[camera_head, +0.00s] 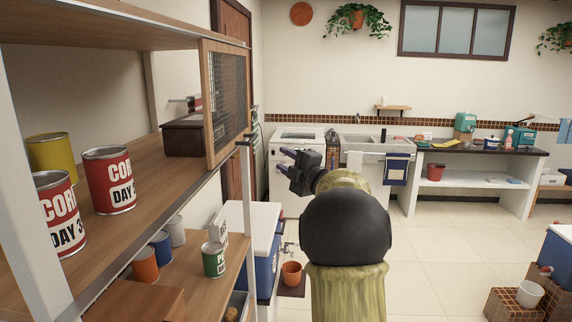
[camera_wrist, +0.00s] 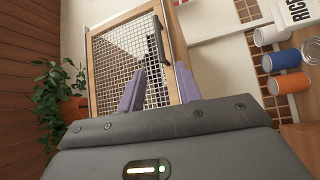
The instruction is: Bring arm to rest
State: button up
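My gripper (camera_head: 286,160) is raised in front of me in the head view, to the right of the wooden shelf, with its purple fingers pointing left. In the wrist view its two purple fingers (camera_wrist: 160,90) stand apart with nothing between them. Beyond the fingertips in the wrist view is a mesh-fronted door (camera_wrist: 120,62) in a wooden frame with a dark handle. The same mesh door (camera_head: 226,95) is on the upper shelf in the head view. My gripper looks apart from it.
The shelf holds red corn cans (camera_head: 109,180), a yellow can (camera_head: 52,156), a dark box (camera_head: 184,136) and smaller cans on the lower board. A blue and white cooler (camera_head: 262,250) stands beside it.

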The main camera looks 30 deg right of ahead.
dwell(0.3)
jog(key=s+a+f+m+g+h, duration=0.3)
jog(key=s+a+f+m+g, duration=0.25)
jog(key=f, duration=0.45)
jog(key=s+a+f+m+g+h, duration=0.35)
jog(key=a+f+m, duration=0.25)
jog(key=f+m, duration=0.35)
jog(key=s+a+f+m+g+y, duration=0.1)
jog(key=s+a+f+g, duration=0.3)
jog(key=s, duration=0.7)
jog(key=s+a+f+m+g+y, duration=0.2)
jog(key=s+a+f+g, duration=0.1)
jog(key=s+a+f, duration=0.4)
jog(key=s+f, duration=0.2)
jog(key=s, duration=0.2)
jog(key=shift+a+g, duration=0.25)
jog(key=shift+g, duration=0.15)
jog(key=shift+f, duration=0.1)
